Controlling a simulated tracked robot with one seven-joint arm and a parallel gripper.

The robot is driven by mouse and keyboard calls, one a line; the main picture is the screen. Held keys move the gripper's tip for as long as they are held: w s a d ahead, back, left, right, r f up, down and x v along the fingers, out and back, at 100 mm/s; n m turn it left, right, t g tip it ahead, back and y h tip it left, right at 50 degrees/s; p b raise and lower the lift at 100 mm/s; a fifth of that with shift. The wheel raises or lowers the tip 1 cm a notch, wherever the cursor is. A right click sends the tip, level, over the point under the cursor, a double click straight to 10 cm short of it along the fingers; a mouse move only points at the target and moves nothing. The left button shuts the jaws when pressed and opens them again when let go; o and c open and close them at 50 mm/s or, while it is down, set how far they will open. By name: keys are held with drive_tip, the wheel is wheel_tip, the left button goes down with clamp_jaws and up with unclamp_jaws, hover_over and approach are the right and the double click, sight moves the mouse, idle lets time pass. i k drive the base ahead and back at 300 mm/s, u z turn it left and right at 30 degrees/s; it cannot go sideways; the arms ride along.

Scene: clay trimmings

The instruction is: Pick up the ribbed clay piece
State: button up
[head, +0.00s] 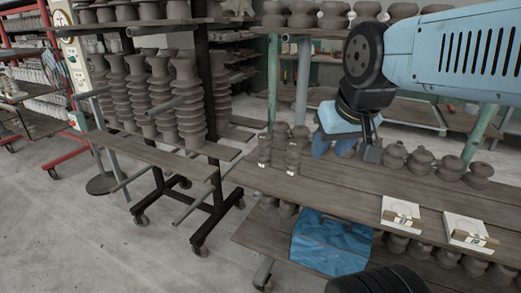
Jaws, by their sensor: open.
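Two small ribbed grey clay pieces stand upright on the wooden table's left end, one at the left (265,149) and one at the right (293,156), each with a pale label near its base. Larger, tall ribbed clay columns (187,100) stand on the rack at the left. I cannot tell which piece the task names. My gripper (349,152) hangs over the table, to the right of the small ribbed pieces and apart from them. It is open, pointing down, with nothing seen between its fingers. Its far side is partly hidden.
The plank table (345,188) has bare room in the middle. Round clay pots (421,160) line its back right. Two white boxes (402,213) lie at its front right. A blue sheet (331,243) covers part of the lower shelf. The wheeled rack (152,152) stands close at the left.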

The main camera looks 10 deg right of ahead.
sight(265, 139)
drive_tip(key=u, duration=1.25)
drive_tip(key=i, duration=0.1)
drive_tip(key=z, duration=3.2)
drive_tip(key=k, duration=1.55)
drive_tip(key=u, duration=1.35)
drive_tip(key=i, duration=1)
drive_tip(key=z, duration=0.05)
